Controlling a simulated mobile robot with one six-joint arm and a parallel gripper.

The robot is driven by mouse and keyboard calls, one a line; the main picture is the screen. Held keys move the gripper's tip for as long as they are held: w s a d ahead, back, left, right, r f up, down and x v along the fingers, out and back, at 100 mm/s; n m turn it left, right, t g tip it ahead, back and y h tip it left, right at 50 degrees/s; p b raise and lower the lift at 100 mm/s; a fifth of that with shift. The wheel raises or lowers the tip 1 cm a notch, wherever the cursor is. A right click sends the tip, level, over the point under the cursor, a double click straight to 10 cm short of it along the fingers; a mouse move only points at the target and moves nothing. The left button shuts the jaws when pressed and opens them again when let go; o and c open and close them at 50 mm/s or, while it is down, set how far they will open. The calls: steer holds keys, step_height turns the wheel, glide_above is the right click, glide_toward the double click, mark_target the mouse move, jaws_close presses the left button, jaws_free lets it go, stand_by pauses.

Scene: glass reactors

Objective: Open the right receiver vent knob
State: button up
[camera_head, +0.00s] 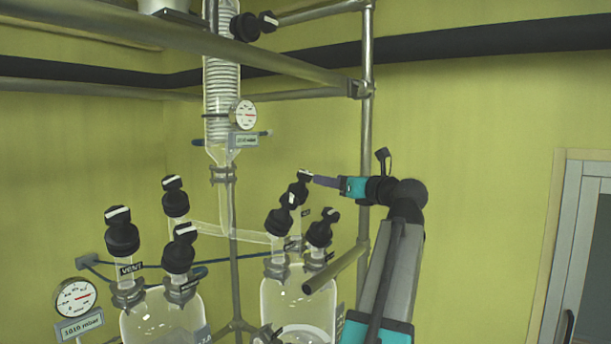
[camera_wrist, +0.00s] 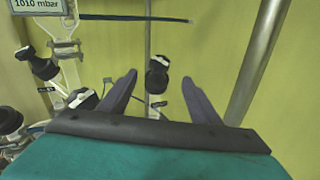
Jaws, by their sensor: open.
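The right glass receiver (camera_head: 290,302) carries several black knobs with white-marked tops. The rear knob (camera_head: 299,192) stands on a glass neck with a small label that I cannot read. My gripper (camera_head: 316,180) reaches in from the right, with its purple fingers beside this knob's top. In the wrist view the knob (camera_wrist: 157,76) shows between the two spread fingers of my gripper (camera_wrist: 159,78), with clear gaps on both sides. I cannot tell its depth relative to the fingertips. The other right-receiver knobs are a front-left knob (camera_head: 280,219) and a front-right knob (camera_head: 321,230).
The left receiver (camera_head: 160,318) has its own knobs and a readable VENT label (camera_head: 131,268). A dial gauge (camera_head: 75,298) is at lower left. A metal post (camera_head: 367,120) and a stub bar (camera_head: 335,269) stand close to my arm.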

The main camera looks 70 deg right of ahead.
mark_target(307, 174)
steer(key=p+x, duration=0.3)
steer(key=x, duration=0.9)
steer(key=shift+a+r, duration=0.1)
steer(key=shift+x, duration=0.95)
steer(key=c, duration=1.1)
